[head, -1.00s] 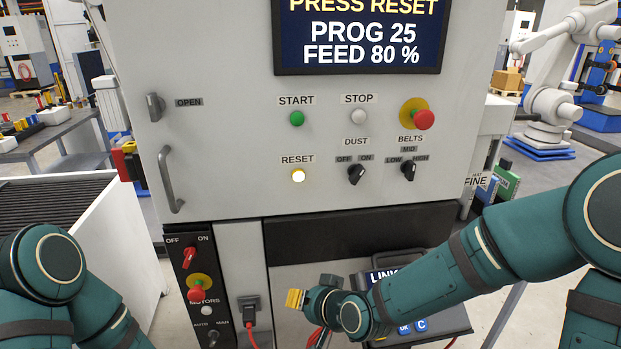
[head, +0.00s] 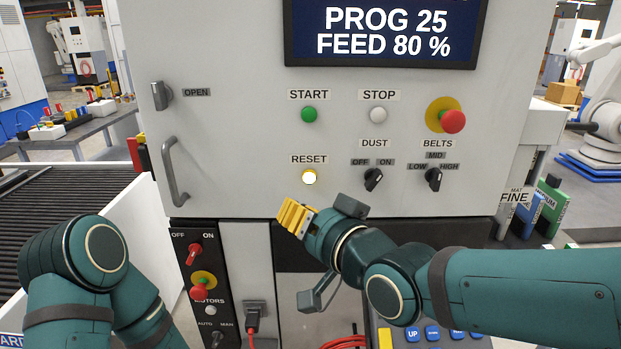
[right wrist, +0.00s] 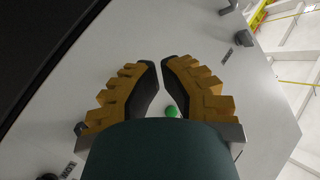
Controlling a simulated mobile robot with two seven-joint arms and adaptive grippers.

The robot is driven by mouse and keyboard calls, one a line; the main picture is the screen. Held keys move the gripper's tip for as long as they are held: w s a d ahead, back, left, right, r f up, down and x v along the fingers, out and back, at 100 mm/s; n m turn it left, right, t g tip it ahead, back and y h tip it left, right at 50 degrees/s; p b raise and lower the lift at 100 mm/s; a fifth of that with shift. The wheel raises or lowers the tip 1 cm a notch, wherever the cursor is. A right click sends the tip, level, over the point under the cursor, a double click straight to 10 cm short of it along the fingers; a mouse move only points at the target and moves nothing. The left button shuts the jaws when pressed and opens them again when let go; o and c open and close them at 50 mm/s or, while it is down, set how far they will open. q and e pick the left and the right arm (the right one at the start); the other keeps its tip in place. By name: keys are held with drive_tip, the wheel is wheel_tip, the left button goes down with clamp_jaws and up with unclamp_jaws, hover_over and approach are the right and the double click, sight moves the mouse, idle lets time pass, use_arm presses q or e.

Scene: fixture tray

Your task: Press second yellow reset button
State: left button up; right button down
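The green start button (right wrist: 172,112) shows past the fingers there. I cannot make out the reset button in that view. My left gripper is out of view.
Near the button are the white stop button (head: 378,115), the red emergency stop (head: 452,121), and the dust knob (head: 373,180) and belts knob (head: 433,180). A door handle (head: 174,172) sticks out at left. The screen (head: 385,32) reads PROG 25, FEED 80 %.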

sight(309, 177)
drive_tip(key=shift+w+p, duration=0.7)
drive_tip(key=shift+w, duration=3.75)
drive_tip(key=shift+w, duration=0.1)
drive_tip(key=shift+w, duration=0.3)
drive_tip(key=shift+w, duration=0.45)
drive_tip(key=shift+s+b, duration=0.65)
drive_tip(key=shift+s, duration=0.25)
